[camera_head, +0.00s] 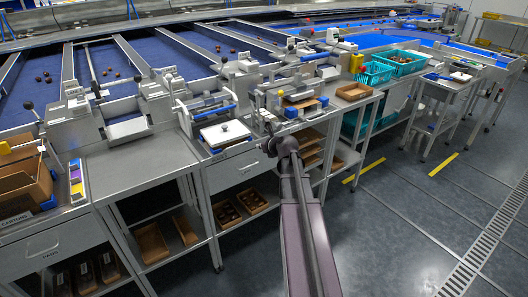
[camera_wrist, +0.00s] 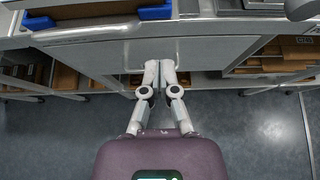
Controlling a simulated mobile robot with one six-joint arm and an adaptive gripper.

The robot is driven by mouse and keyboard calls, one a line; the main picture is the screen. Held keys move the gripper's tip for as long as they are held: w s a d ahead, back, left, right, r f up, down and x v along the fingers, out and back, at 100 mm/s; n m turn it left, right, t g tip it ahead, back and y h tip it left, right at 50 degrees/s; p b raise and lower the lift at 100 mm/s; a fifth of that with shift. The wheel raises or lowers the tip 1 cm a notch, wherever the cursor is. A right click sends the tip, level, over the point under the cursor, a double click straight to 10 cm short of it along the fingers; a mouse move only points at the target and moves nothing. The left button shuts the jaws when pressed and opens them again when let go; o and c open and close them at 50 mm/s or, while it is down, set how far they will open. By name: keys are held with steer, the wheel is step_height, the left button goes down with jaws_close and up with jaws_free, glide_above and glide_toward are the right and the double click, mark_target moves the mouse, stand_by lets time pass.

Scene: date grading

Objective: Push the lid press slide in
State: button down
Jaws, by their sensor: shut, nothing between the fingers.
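A metal press-like fixture with blue corner blocks (camera_head: 290,112) stands on the bench just beyond my gripper. I take it for the lid press; which part is its slide I cannot tell. In the head view my arm hides most of the gripper.
Left of the fixture is a white plate with a knob (camera_head: 226,133). An open brown tray (camera_head: 354,92) and teal baskets (camera_head: 375,74) stand to the right. Shelves with brown boxes (camera_wrist: 280,55) lie under the bench. The floor (camera_head: 400,210) at right is clear.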

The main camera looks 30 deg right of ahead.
mark_target(250, 140)
steer(key=w, duration=0.3)
steer(key=w+f, duration=0.1)
steer(key=w, duration=0.1)
steer(key=shift+w+a, duration=0.1)
steer(key=shift+w, duration=0.25)
steer(key=shift+a, duration=0.15)
steer(key=shift+w, duration=0.5)
steer(key=w, duration=1.5)
steer(key=shift+a, duration=0.1)
steer(key=shift+w+r, duration=0.1)
steer(key=shift+w, duration=0.15)
